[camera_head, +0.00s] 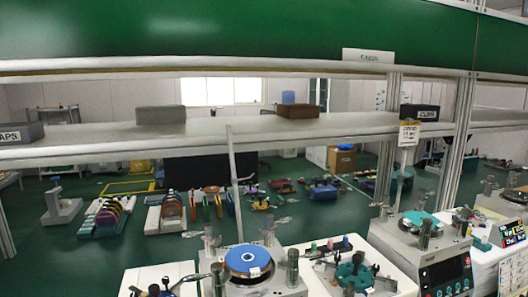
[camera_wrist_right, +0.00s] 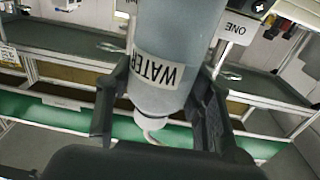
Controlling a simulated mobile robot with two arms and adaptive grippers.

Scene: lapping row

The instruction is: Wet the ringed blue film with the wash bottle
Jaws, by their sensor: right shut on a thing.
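A round blue film (camera_head: 246,256) lies on the lapping machine (camera_head: 262,287) at the bottom centre of the head view. A dark ring runs around its edge, and a small white tag shows at its front. The wash bottle (camera_wrist_right: 168,62), pale grey-blue with a white WATER label, shows in the right wrist view. My right gripper (camera_wrist_right: 158,108) is shut on it, one finger at each side. The bottle's cap and bent spout point down in that picture, and its lettering is upside down. Neither gripper shows in the head view.
Metal posts (camera_head: 292,268) stand close around the film. A long grey shelf (camera_head: 230,133) crosses above the machines, with a brown box (camera_head: 298,110) on it. Another machine with a teal disc (camera_head: 421,220) stands at the right. A white tray with teal parts (camera_head: 353,274) lies between them.

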